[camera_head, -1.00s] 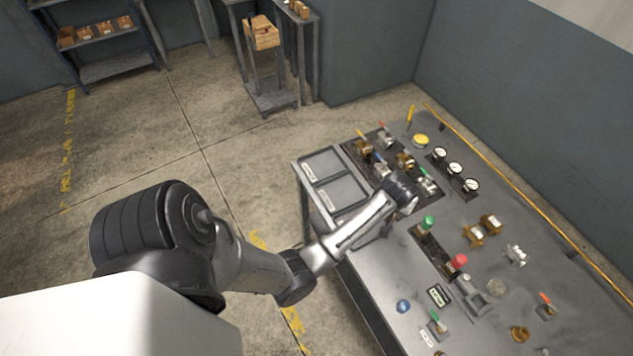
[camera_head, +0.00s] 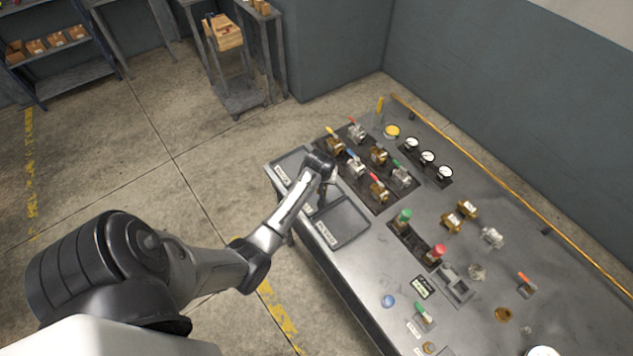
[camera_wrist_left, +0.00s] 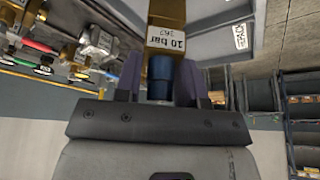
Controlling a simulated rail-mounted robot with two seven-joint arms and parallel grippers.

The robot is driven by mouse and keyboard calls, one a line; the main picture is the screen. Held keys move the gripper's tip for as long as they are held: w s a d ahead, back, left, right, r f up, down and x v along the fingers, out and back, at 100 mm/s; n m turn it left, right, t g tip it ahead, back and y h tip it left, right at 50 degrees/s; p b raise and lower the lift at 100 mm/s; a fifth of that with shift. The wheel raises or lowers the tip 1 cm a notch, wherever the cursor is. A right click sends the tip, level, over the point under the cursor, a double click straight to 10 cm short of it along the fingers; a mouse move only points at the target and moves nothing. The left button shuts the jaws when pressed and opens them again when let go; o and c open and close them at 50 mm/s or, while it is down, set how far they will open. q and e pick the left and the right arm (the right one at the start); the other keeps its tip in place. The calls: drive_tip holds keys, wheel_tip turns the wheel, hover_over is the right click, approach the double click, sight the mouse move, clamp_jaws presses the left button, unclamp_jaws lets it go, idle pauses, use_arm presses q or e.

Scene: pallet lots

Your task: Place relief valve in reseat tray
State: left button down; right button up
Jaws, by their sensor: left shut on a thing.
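My left gripper (camera_head: 322,196) points down over the two grey trays at the table's left end. In the left wrist view its fingers (camera_wrist_left: 160,82) are shut on a relief valve (camera_wrist_left: 166,38) with a brass body, a dark blue cap and a white "10 bar" label. The valve is hidden by the gripper in the head view. The near tray (camera_head: 343,222) is empty where it shows. The far tray (camera_head: 287,165) is partly covered by my arm. Both trays bear white labels too small to read. My right gripper is not in view.
A dark panel (camera_head: 352,187) with several lever-handled valves lies just right of the trays. Gauges (camera_head: 428,157), green (camera_head: 404,215) and red (camera_head: 437,251) knobs and loose brass fittings (camera_head: 467,208) stand farther right. A yellow rail (camera_head: 480,173) runs along the back edge.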

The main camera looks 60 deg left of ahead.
use_arm(q)
drive_tip(key=shift+s+a+f, duration=0.1)
drive_tip(key=shift+a+f, duration=0.35)
drive_tip(key=shift+f, duration=0.45)
drive_tip(key=shift+s+a+f, duration=0.1)
drive_tip(key=shift+a+f, duration=0.3)
drive_tip(key=shift+f, duration=0.55)
drive_tip(key=shift+s+a+f, duration=0.1)
drive_tip(key=shift+a+f, duration=0.35)
drive_tip(key=shift+f, duration=0.45)
drive_tip(key=shift+f, duration=0.15)
drive_tip(key=c, duration=0.7)
unclamp_jaws()
drive_tip(key=p+v, duration=0.1)
drive_tip(key=v, duration=1.1)
drive_tip(key=s+d+r+m+h, duration=0.1)
drive_tip(key=s+d+m, duration=0.3)
drive_tip(key=s+d, duration=0.3)
drive_tip(key=s+d+r+m+h, duration=0.1)
drive_tip(key=s+d+m, duration=0.3)
drive_tip(key=s+d, duration=0.3)
drive_tip(key=s+d+r+m+h, duration=0.1)
drive_tip(key=s+d+m, duration=0.3)
drive_tip(key=d, duration=1)
drive_tip(key=shift+s+d+r+t+h, duration=0.1)
drive_tip(key=shift+s+r+t+h, duration=0.1)
drive_tip(key=shift+s, duration=0.6)
drive_tip(key=shift+s+r+t+h, duration=0.1)
drive_tip(key=shift+s+t, duration=0.1)
drive_tip(key=shift+s, duration=0.6)
